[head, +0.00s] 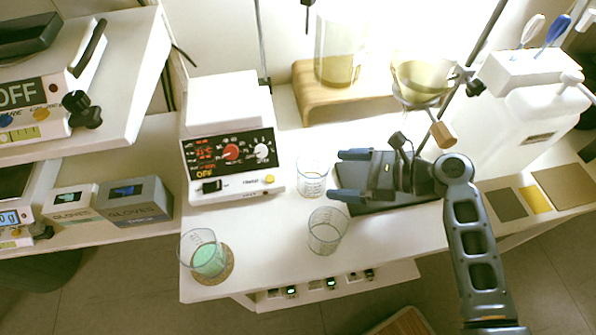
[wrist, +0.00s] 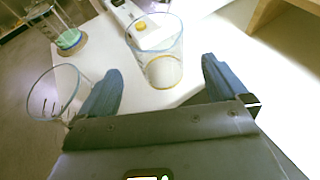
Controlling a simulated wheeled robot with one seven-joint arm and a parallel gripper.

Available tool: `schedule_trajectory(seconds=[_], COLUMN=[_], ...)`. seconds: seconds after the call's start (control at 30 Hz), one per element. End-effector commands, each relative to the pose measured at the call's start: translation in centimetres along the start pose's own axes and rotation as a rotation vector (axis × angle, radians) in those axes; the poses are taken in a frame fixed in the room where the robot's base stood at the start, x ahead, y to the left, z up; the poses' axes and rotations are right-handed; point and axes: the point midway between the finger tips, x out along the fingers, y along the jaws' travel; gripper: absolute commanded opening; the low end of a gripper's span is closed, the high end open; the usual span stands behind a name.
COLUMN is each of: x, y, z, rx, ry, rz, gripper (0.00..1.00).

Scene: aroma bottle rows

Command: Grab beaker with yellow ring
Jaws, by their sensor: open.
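A clear empty beaker (head: 327,232) stands near the front edge, close to my gripper; it shows beside my left finger in the wrist view (wrist: 56,94). A beaker with green liquid (head: 208,259) sits at the front left corner. The control box (head: 231,152) stands behind.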

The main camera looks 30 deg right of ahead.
Motion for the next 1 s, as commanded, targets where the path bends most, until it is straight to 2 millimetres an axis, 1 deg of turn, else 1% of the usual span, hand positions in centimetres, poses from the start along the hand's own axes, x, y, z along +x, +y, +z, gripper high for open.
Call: schedule_trajectory(seconds=[0.33,0.5,0.6,0.7,0.9,1.0], x=[3.5,6.0,7.1,7.5,7.6,7.6], y=[0.1,0.2,0.2,0.2,0.2,0.2], z=[0.3,0.6,0.5,0.5,0.5,0.5], rx=[-0.001,-0.002,-0.001,-0.001,-0.001,-0.001], ry=[0.0,0.0,0.0,0.0,0.0,0.0], rz=[0.004,0.004,0.002,0.001,0.0,0.0], gripper=[1.0,1.0,1.0,1.0,1.0,0.91])
